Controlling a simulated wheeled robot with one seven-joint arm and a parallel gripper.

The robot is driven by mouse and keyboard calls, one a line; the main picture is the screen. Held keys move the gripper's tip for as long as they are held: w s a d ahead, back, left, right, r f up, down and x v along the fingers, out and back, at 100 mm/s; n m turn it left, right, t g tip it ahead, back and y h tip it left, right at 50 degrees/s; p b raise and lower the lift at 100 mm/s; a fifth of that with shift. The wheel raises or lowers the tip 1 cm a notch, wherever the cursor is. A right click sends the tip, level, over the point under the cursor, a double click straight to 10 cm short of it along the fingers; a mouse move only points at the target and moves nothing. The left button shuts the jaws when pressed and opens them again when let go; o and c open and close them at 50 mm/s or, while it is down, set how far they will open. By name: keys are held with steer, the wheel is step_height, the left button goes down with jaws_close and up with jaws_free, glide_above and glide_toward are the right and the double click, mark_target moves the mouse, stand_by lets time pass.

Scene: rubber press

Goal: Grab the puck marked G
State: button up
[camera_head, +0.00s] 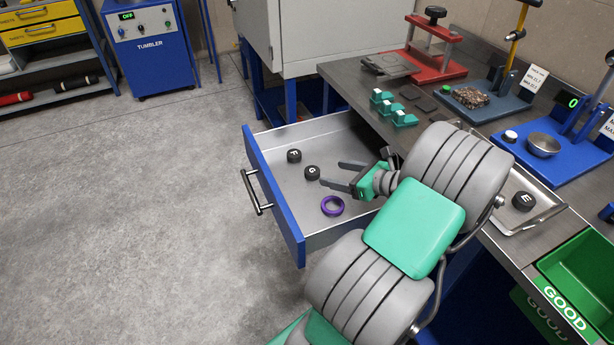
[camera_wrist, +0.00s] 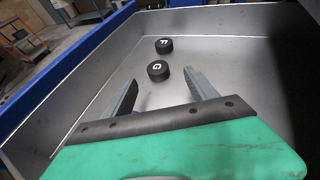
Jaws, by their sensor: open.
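The black puck marked G (camera_head: 312,173) lies flat on the floor of the open drawer (camera_head: 275,239). It also shows in the wrist view (camera_wrist: 158,70), with its white letter up. My gripper (camera_head: 331,174) is open and empty inside the drawer, to the right of puck G in the head view. In the wrist view my two fingers (camera_wrist: 160,80) point toward puck G, which sits just beyond their tips and between their lines. A second black puck marked F (camera_head: 294,156) lies close behind puck G, and also shows in the wrist view (camera_wrist: 164,45).
A purple ring (camera_head: 332,206) lies in the drawer near its front; the wrist view mostly hides it behind my gripper. The drawer walls stand around my gripper. A puck marked E (camera_head: 523,201) sits in a tray on the bench. A green GOOD bin (camera_head: 550,262) stands at right.

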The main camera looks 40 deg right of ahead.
mark_target(314, 171)
steer(key=x, duration=0.7)
steer(key=shift+s+a+f+b, duration=0.15)
steer(key=shift+s+a+b, duration=0.05)
steer(key=shift+a+b, duration=0.2)
steer(key=shift+w+f, duration=0.1)
steer(key=shift+w, duration=0.35)
steer(key=shift+c, duration=0.5)
steer(key=shift+s, duration=0.1)
steer(key=c, duration=1.4)
